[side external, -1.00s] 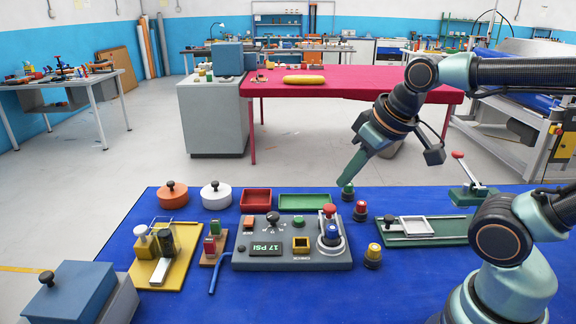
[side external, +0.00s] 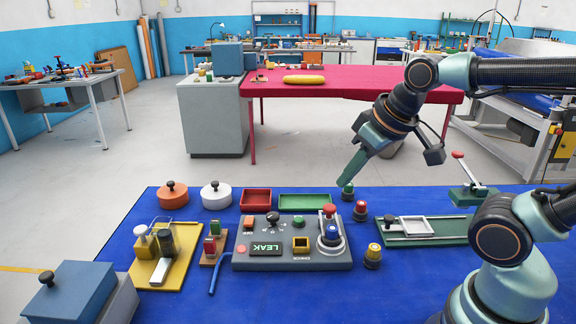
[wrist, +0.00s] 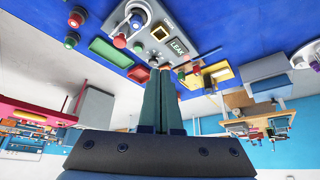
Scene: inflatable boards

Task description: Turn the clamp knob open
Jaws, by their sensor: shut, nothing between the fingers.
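A grey test console (side external: 245,264) stands on the blue table, its display (side external: 265,249) reading LEAK. At its right end, a red knob (side external: 329,210) tops a clamp-like post by a blue-capped valve (side external: 332,231). I take this red knob for the clamp knob; it also shows in the wrist view (wrist: 119,41). Whether it is turned open or closed I cannot tell. My gripper (side external: 345,178) is shut and empty, its green fingers pointing down, behind and above the console and apart from the red knob. The fingers show in the wrist view too (wrist: 160,75).
A green-capped valve (side external: 348,192) stands just under my fingertips. A red-capped valve (side external: 360,212) and a yellow-capped valve (side external: 373,257) stand right of the console. A green slide fixture (side external: 440,232) lies further right. Red (side external: 255,200) and green (side external: 304,202) trays lie behind.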

